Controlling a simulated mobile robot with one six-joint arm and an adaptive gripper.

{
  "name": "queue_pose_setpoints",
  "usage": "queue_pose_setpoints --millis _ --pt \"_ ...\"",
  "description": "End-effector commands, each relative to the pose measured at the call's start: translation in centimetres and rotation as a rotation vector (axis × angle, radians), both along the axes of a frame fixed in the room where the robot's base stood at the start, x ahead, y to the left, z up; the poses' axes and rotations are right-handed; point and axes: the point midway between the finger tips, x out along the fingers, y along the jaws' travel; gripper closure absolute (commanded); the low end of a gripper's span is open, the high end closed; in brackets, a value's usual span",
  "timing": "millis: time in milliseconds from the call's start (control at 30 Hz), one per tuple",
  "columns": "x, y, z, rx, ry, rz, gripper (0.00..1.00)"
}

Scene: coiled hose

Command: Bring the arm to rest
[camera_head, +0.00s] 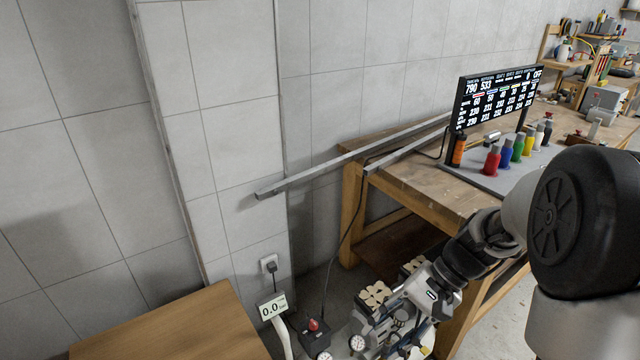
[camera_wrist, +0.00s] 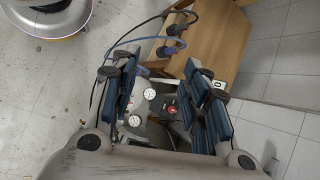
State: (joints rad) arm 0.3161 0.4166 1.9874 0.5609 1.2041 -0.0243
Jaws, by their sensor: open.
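My gripper (camera_head: 398,335) hangs low in front of the workbench in the head view, at the end of my arm, which comes in from the right. In the wrist view my gripper (camera_wrist: 163,95) has its two dark blue fingers wide apart, with nothing held between them. Beyond the fingers and below them is a grey machine with round white gauges (camera_wrist: 149,94) and a red knob (camera_wrist: 171,109). A blue hose (camera_wrist: 150,38) runs beside a wooden surface in the wrist view. Whether the fingers touch the machine cannot be told.
A wooden workbench (camera_head: 405,182) stands at right, bearing coloured bottles (camera_head: 492,160) and a black display (camera_head: 497,97). Metal bars (camera_head: 330,165) jut past its left end. A wooden table top (camera_head: 185,325) is at lower left.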

Motion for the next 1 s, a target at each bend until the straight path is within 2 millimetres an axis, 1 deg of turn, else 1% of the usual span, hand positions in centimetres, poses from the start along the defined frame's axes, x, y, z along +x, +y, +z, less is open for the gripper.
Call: queue_pose_setpoints --millis 33,100,300,400,600,700,833,1000 --pt "-1.0 0.3 1.8 -0.05 -0.051 0.044 0.58" --pt "-2.5 0.6 3.7 -0.114 -0.112 0.098 0.58" --pt "-6.8 0.6 8.0 -0.297 -0.299 0.242 0.58" --pt "-9.0 0.5 9.6 -0.385 -0.398 0.307 0.58" --pt "-12.7 -0.3 11.6 -0.548 -0.597 0.416 0.58" --pt "-13.9 -0.7 12.1 -0.607 -0.674 0.451 0.58" --pt "-14.8 -1.1 12.4 -0.652 -0.736 0.478 0.58" --pt "-15.0 -1.3 12.5 -0.671 -0.759 0.488 0.58"
